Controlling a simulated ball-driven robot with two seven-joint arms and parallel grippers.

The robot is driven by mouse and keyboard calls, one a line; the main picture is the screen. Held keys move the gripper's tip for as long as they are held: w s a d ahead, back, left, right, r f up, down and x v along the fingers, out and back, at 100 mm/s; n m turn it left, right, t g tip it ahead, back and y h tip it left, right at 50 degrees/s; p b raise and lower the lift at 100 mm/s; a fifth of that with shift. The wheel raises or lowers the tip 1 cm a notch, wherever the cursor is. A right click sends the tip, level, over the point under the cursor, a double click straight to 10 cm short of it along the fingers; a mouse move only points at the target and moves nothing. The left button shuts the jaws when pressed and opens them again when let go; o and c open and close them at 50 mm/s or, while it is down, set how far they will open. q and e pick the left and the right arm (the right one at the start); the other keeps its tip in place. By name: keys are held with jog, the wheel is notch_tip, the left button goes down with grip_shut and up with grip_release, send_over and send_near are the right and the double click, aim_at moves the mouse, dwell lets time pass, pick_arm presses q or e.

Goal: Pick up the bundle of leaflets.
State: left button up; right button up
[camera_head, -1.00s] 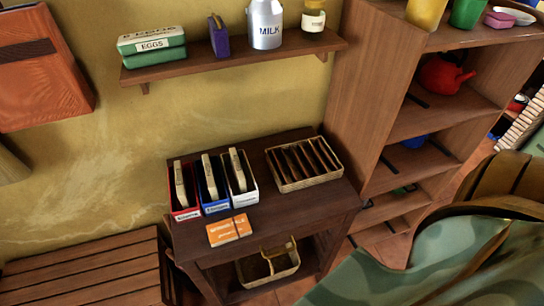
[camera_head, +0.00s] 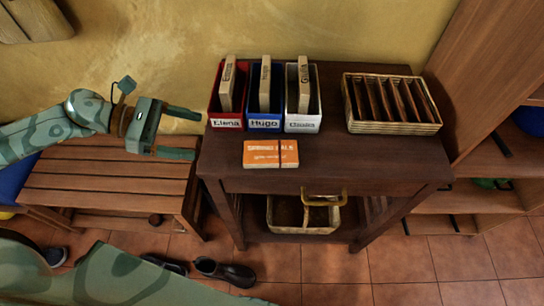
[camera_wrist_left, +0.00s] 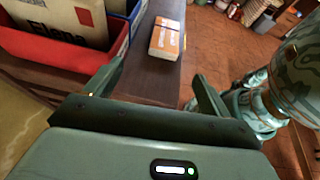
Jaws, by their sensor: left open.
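The bundle of leaflets (camera_head: 270,154) is an orange and white stack with a dark band around it. It lies flat on the dark wooden table (camera_head: 350,165), near the front edge, before the name boxes. It also shows in the left wrist view (camera_wrist_left: 165,37), past the fingertips. My left gripper (camera_head: 188,133) is open and empty, left of the table and apart from the bundle, its fingers pointing right. In the wrist view its two fingers (camera_wrist_left: 158,82) are spread. My right gripper is not in view.
A red box (camera_head: 226,123) labelled Elena, a blue box (camera_head: 265,124) labelled Hugo and a white box (camera_head: 303,124) stand behind the bundle, each holding an upright packet. A divided wicker tray (camera_head: 393,127) sits at right. A slatted bench (camera_head: 105,180) stands left.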

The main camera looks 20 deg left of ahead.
pick_arm(q)
jog(key=b, duration=0.3)
send_near(259, 152)
jog(key=w+d+f, duration=0.1)
jog(key=w+d, duration=0.1)
jog(key=d, duration=0.1)
jog(key=shift+f, duration=0.35)
jog(key=x, duration=0.5)
jog(key=shift+s+d, duration=0.15)
jog(key=shift+d, duration=0.35)
jog(key=c, duration=1.1)
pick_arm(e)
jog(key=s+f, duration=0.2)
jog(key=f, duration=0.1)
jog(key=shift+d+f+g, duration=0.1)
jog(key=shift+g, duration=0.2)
